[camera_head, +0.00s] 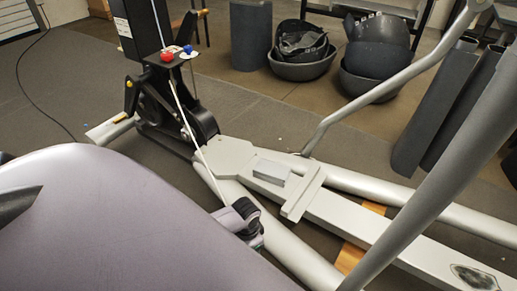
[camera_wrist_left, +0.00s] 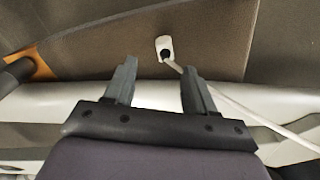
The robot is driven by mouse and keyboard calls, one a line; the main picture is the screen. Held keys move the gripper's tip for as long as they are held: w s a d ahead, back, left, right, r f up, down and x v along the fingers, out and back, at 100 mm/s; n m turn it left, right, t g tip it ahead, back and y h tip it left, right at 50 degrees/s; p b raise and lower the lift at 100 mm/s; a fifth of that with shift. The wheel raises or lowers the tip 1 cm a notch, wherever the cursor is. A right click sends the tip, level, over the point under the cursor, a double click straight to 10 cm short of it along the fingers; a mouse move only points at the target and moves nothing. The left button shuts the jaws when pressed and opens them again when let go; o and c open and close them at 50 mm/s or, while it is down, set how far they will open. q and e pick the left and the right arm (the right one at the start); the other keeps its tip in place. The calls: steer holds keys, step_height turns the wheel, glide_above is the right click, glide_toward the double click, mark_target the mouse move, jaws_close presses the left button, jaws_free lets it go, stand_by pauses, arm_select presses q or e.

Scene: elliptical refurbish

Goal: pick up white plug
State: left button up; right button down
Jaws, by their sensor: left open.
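In the left wrist view, the white plug (camera_wrist_left: 164,43), with a dark centre, lies against a brown-grey surface. A white cord (camera_wrist_left: 240,108) runs from it toward the lower right. My left gripper (camera_wrist_left: 158,66) is open, its two dark fingers apart with nothing between them. The plug is beyond the fingertips, near the middle of the gap and slightly toward the right finger. In the head view, a white cord (camera_head: 188,125) runs down from a small black tray toward the pale frame. I cannot make out the plug there. My right gripper is not in view.
The elliptical machine's pale frame (camera_head: 330,205) and slanted bar (camera_head: 400,80) fill the middle and right. A red knob (camera_head: 167,56) and a blue knob (camera_head: 188,49) sit on the small tray. Black tubs (camera_head: 302,67) and a dark cylinder (camera_head: 250,38) stand behind. Grey floor shows between.

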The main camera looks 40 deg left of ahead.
arm_select(q)
steer(key=shift+w+a+f, duration=0.1)
steer(key=shift+a+f, duration=0.15)
steer(key=shift+f, duration=0.1)
steer(key=shift+f+b, duration=0.95)
steer(key=shift+f, duration=0.1)
step_height(320, 180, down, 4)
steer(key=b, duration=0.3)
steer(key=shift+a, duration=0.1)
steer(key=shift+f, duration=0.2)
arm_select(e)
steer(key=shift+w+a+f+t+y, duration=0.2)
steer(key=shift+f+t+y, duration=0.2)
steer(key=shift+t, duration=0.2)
arm_select(q)
jaws_close()
